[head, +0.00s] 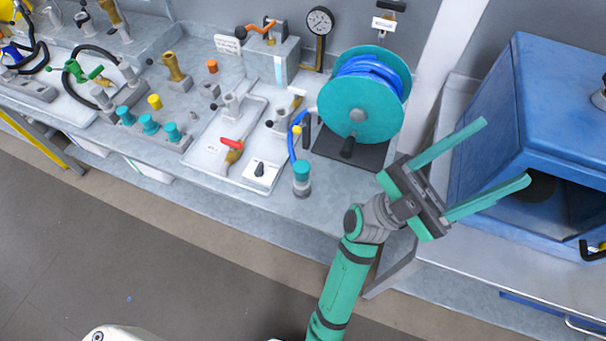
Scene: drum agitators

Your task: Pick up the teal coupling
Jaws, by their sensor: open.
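A teal coupling (302,169) with a grey lower part stands upright near the front edge of the bench, left of the hose reel. Several similar teal-topped pieces, one of them a teal knob (149,123), stand in a row farther left, so I cannot be sure which piece the name means. My gripper (506,151) is open and empty. It is well to the right of the coupling, with its fingers pointing right toward the blue cabinet. Nothing hides the coupling.
A white tray (205,158) with a red-handled valve (232,148) lies left of the coupling. A blue cabinet (555,85) stands at right. The bench's front strip is mostly clear.

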